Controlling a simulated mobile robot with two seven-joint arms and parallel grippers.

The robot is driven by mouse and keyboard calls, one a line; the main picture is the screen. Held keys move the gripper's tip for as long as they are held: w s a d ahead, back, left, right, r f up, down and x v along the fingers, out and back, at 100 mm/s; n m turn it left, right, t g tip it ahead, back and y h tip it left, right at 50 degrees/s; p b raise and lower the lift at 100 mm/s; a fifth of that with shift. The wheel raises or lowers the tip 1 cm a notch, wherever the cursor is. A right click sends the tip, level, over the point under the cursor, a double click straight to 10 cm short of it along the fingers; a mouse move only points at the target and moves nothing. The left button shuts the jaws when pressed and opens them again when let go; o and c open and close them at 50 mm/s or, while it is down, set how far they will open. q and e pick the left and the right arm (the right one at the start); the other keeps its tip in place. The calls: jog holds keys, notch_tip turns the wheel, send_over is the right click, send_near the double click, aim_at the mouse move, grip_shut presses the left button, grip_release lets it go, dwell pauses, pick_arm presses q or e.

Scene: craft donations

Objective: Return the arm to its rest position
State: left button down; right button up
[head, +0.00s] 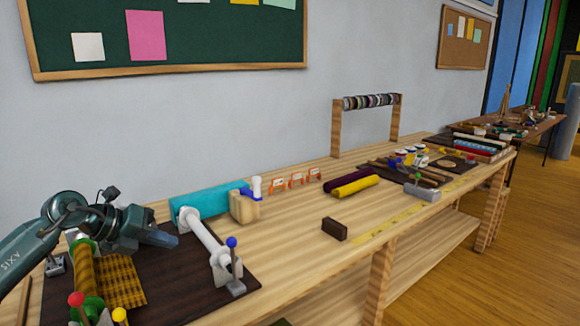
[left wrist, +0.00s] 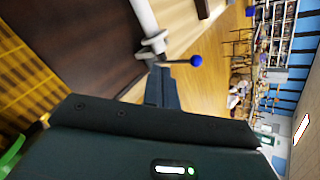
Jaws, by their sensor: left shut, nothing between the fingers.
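My left arm comes in from the left in the head view, and its gripper (head: 160,238) is shut and empty. It is above the dark brown board on the workbench, pointing right toward a white roller (head: 208,243) and apart from the bench top. In the left wrist view the shut gripper (left wrist: 160,88) shows at the middle, with a blue-knobbed lever (left wrist: 196,61) beyond it. My right gripper is in neither view.
The workbench (head: 290,230) holds a dark board (head: 160,290) with yellow woven cloth (head: 122,283), a teal roll (head: 215,198), a small dark block (head: 334,229), a yellow roll (head: 355,187) and a spool rack (head: 370,101). Bare bench lies around the small block.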

pick_arm(q)
jog(key=s+d+f+n+t+h+p, duration=0.15)
jog(key=s+d+n+h, duration=0.25)
jog(key=d, duration=0.4)
jog(key=s+d+f+n+t+h+p, duration=0.1)
jog(key=s+d+n+t+h+p, duration=0.3)
jog(key=d, duration=0.4)
jog(key=s+a+f+n+y+p, duration=0.2)
jog(key=s+f+n+y, duration=0.4)
jog(key=s+f+n, duration=0.2)
jog(key=s+a+f+n+g+y+p, duration=0.1)
jog(key=s+f+n+y, duration=0.5)
jog(key=s+n, duration=0.7)
notch_tip(320, 180, down, 2)
jog(key=a+n+p, duration=0.1)
jog(key=n, duration=0.2)
jog(key=shift+s+a+f+n+y+p, duration=0.15)
jog(key=shift+s+a+n+y+p, duration=0.15)
jog(key=shift+a+p, duration=0.05)
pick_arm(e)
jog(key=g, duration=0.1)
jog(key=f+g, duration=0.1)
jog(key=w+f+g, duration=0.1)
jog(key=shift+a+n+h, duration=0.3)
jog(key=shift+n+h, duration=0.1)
pick_arm(q)
jog(key=shift+g, duration=0.25)
